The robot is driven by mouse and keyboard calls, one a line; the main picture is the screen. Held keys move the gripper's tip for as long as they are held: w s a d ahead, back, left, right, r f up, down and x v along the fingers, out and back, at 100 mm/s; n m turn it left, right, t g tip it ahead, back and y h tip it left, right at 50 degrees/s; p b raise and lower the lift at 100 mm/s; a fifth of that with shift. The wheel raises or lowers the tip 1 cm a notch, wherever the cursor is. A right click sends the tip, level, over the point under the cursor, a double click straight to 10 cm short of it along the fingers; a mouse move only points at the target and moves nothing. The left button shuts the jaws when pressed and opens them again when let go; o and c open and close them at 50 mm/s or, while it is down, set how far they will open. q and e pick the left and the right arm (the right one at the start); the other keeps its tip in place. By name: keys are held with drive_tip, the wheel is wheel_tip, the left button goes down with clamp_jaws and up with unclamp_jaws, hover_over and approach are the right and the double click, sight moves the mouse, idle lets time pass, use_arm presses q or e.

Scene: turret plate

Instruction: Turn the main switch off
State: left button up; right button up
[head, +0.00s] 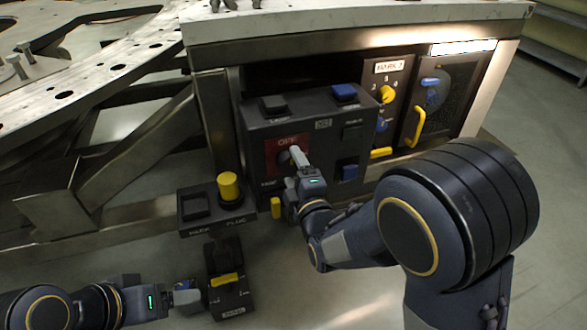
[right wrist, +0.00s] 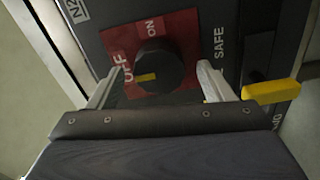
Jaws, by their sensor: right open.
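The main switch is a round black knob (right wrist: 160,70) with a yellow mark, on a red plate (right wrist: 118,40) lettered OFF and ON. In the right wrist view the mark lies on the knob's left side, toward the OFF lettering. The red plate also shows in the head view (head: 275,150), on the front of a dark box; there my gripper hides most of the knob. My right gripper (right wrist: 158,88) is open, with one finger on each side of the knob; I cannot tell whether they touch it. My left gripper (head: 188,297) is at the lower left, its jaws unclear.
The dark switch box (head: 253,122) also carries blue and black blocks. A yellow cylinder (head: 229,186) stands on a small holder at its left. A small black box with a yellow handle (head: 226,279) is beside my left gripper. A panel with yellow handles (head: 415,126) is at the right.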

drive_tip(key=p+v, duration=0.1)
drive_tip(key=v, duration=0.6)
idle(0.3)
